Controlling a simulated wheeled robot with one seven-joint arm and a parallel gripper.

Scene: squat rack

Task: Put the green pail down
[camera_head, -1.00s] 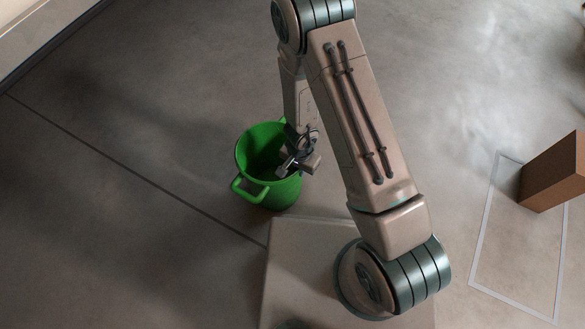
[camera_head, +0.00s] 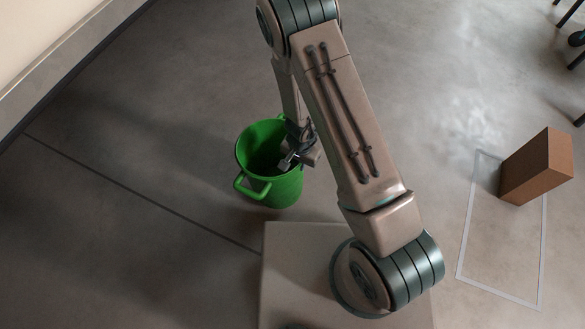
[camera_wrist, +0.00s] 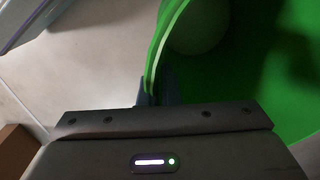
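The green pail (camera_head: 284,192) is upright or nearly so in the middle of the head view, with a loop handle on its near left side. My gripper (camera_head: 291,160) is at the pail's right rim. In the wrist view the rim of the pail (camera_wrist: 215,85) runs down between the fingers (camera_wrist: 154,93), which are shut on its wall.
A brown box (camera_head: 536,166) stands at the right, partly over a pale taped outline (camera_head: 542,262) on the floor. A pale wall (camera_head: 50,50) with a dark base edge is at upper left. Dark legs (camera_head: 573,38) show at upper right. The floor left of the pail is clear.

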